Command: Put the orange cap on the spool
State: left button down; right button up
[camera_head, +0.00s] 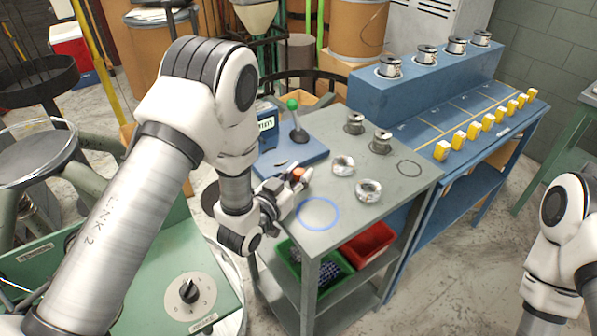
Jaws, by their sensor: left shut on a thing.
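My left gripper (291,184) is shut on the small orange cap (299,174) and holds it over the grey cart top (330,240), near its left edge. The fingers hide part of the cap. Two silvery coil-like pieces, one behind (343,164) and one in front (368,190), lie just right of the gripper. Two upright metal spools, one farther (355,123) and one nearer (381,142), stand toward the back of the cart. I cannot tell which is the task's spool. My right arm shows at the right edge, but its gripper is out of view.
A blue base with a green-knobbed lever (294,118) stands behind the gripper. A blue bench (440,190) with spools and several yellow blocks stands right. Green and red bins sit below.

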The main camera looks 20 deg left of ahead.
pick_arm(q)
jog(key=shift+s+f, duration=0.1)
jog(key=c, duration=1.2)
grip_release()
